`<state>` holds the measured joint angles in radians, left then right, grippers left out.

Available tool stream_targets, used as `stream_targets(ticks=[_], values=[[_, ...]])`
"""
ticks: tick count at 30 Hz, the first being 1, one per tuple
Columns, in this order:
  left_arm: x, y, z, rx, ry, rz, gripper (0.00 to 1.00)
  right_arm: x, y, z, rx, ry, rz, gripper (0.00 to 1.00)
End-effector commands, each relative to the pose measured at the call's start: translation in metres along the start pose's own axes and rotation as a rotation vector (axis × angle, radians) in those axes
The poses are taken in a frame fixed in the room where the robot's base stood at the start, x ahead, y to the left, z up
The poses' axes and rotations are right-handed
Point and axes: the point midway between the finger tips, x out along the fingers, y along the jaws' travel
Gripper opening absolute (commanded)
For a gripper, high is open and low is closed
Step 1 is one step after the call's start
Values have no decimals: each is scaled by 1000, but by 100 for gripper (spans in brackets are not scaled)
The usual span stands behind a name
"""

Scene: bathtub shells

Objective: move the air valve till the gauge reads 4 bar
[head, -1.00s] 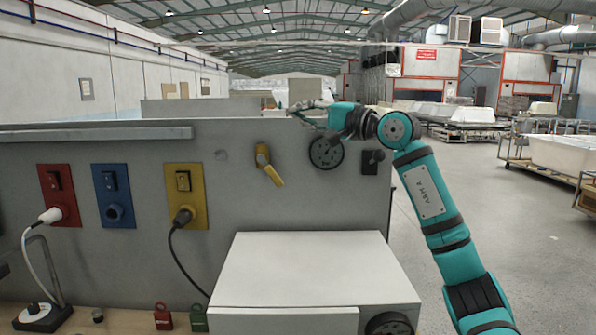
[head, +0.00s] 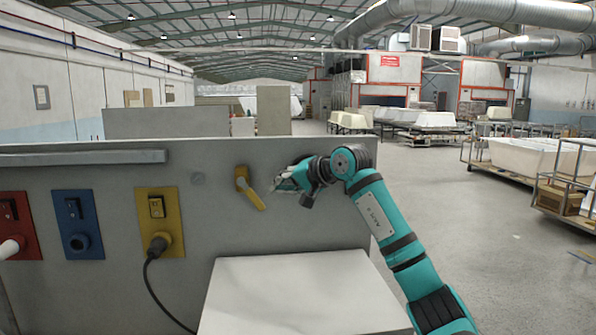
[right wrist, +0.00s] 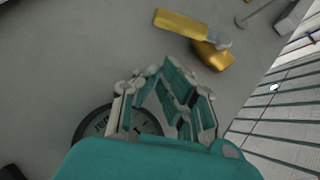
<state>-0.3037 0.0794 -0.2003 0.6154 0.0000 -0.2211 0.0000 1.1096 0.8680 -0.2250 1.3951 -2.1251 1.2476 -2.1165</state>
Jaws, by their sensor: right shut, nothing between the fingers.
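The air valve, a yellow lever (head: 249,188), is on the grey panel (head: 110,185), its handle slanting down to the right. It also shows at the top of the right wrist view (right wrist: 190,27). The round dark-rimmed gauge (right wrist: 88,130) is partly hidden behind my fingers in the right wrist view; its reading cannot be made out. In the head view my right gripper covers it. My right gripper (head: 281,184) is shut and empty, just right of the lever and apart from it. Its fingers also show in the right wrist view (right wrist: 160,76). My left gripper is out of view.
Red (head: 19,228), blue (head: 77,224) and yellow (head: 160,222) socket plates sit on the panel's left; a black cable hangs from the yellow one. A white box (head: 300,295) stands below the valve. Open floor and carts with tub shells (head: 525,157) lie beyond at right.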

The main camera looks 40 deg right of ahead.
Motion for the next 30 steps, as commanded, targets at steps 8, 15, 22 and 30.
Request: stream_targets(ticks=[8, 15, 22, 30], values=[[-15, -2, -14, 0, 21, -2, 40, 20, -1, 23, -1, -2, -1, 0], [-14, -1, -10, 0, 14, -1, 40, 22, 0, 25, -1, -1, -2, 0], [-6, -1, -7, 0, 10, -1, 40, 26, 4, 28, 10, 0, -14, 0], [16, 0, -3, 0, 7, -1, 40, 34, 6, 36, 83, 0, -85, 0]])
